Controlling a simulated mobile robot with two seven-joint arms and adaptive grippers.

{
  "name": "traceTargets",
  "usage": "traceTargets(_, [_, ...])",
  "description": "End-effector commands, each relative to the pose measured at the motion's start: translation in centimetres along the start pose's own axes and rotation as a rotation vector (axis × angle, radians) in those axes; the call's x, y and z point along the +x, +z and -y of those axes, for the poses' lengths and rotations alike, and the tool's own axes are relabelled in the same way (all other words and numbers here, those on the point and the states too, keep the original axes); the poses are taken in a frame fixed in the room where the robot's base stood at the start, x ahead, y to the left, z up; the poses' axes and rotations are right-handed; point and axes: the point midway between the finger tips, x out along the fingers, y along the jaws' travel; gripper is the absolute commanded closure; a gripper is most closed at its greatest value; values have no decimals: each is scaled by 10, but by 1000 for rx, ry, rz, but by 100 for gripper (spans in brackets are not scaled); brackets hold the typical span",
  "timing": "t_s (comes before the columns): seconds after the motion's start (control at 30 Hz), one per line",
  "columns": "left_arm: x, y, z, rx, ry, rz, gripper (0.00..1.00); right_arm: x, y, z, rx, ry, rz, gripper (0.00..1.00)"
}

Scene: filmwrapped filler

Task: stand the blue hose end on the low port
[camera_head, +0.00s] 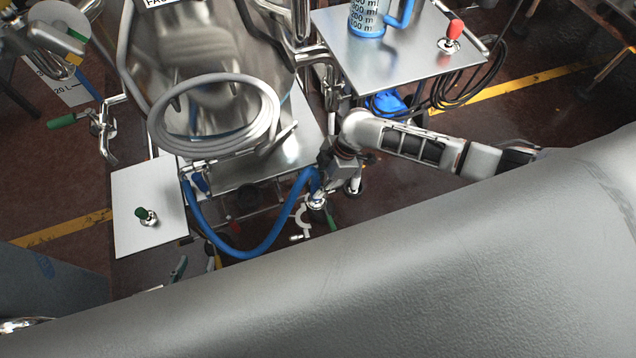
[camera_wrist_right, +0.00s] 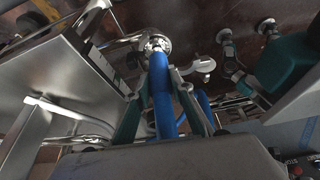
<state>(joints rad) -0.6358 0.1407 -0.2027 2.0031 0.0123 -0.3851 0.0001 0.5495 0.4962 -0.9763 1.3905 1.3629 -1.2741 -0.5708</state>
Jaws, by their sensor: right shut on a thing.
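The blue hose (camera_head: 240,255) hangs in a loop from below the steel vessel. Its end rises into my right gripper (camera_head: 318,184), which is shut on it. In the right wrist view the blue hose end (camera_wrist_right: 163,100) lies between the two fingers of my right gripper (camera_wrist_right: 165,96). A round metal fitting (camera_wrist_right: 157,44) shows at its far tip; I cannot tell whether it touches anything. I cannot single out the low port with certainty.
A steel vessel (camera_head: 190,60) with a coiled grey hose (camera_head: 268,110) stands behind. A plate with a green-knobbed valve (camera_head: 148,216) is at left. A table (camera_head: 400,62) at the upper right bears a jug (camera_head: 368,18) and a red-knobbed valve (camera_head: 452,38).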

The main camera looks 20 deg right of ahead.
Motion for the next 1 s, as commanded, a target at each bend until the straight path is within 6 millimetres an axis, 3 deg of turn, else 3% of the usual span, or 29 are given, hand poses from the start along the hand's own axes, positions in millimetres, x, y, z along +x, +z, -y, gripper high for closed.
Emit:
traceTargets(0.87, [1,1,0,0,0,0,64,3,0,-1,-1,1,-1,100])
traceTargets(0.9, [1,1,0,0,0,0,64,3,0,-1,-1,2,-1,67])
traceTargets(0.93, [1,1,0,0,0,0,64,3,0,-1,-1,1,-1,60])
traceTargets(1.0, [1,1,0,0,0,0,64,3,0,-1,-1,1,-1,58])
